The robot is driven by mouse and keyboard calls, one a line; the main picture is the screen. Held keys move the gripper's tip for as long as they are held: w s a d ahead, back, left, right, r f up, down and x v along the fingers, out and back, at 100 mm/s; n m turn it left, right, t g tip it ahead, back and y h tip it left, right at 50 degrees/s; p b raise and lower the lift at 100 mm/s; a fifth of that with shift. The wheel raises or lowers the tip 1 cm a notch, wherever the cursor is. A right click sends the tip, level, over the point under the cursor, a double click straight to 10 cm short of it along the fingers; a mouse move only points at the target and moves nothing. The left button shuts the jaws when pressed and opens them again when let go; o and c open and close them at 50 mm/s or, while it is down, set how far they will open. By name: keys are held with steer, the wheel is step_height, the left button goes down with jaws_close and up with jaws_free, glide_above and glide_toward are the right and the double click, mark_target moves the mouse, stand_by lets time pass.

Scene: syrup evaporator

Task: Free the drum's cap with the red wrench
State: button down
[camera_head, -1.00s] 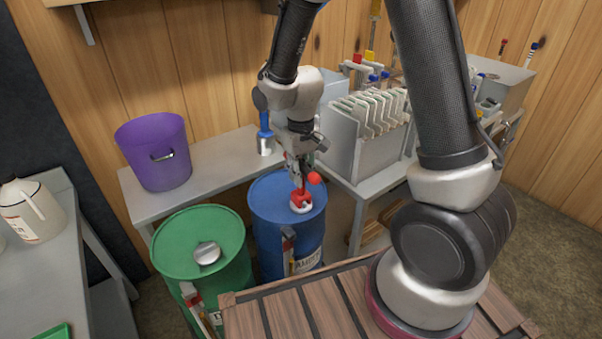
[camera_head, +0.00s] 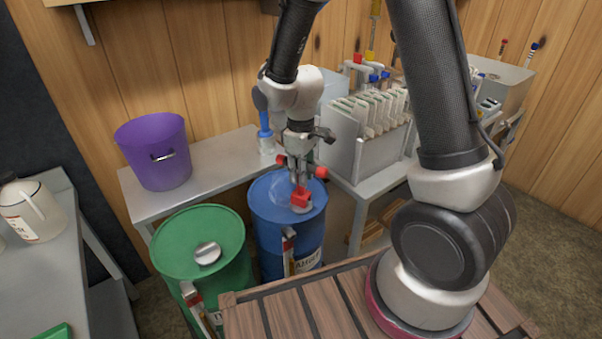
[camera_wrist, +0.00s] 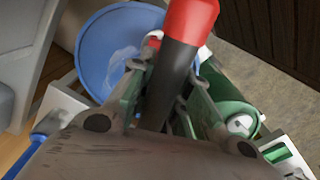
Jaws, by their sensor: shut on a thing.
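The red wrench (camera_head: 301,197) stands over the small cap (camera_head: 303,209) near the front edge of the blue drum's top (camera_head: 268,190). Its red socket covers most of the cap, and red ends show on both sides of my fingers. My gripper (camera_head: 299,180) points down, shut on the wrench just above the socket. In the wrist view, a dark bar with a red end (camera_wrist: 192,14) crosses between my fingers (camera_wrist: 162,85). The blue drum (camera_wrist: 92,48) lies behind it. I cannot tell whether the cap is loose.
A green drum (camera_head: 185,235) with a silver cap (camera_head: 207,253) stands at left, close to the blue drum. A bench (camera_head: 215,160) with a purple bucket (camera_head: 155,150) is behind. A grey rack bin (camera_head: 365,158) stands at right, near my arm.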

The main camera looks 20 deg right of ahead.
steer(key=shift+r, duration=3)
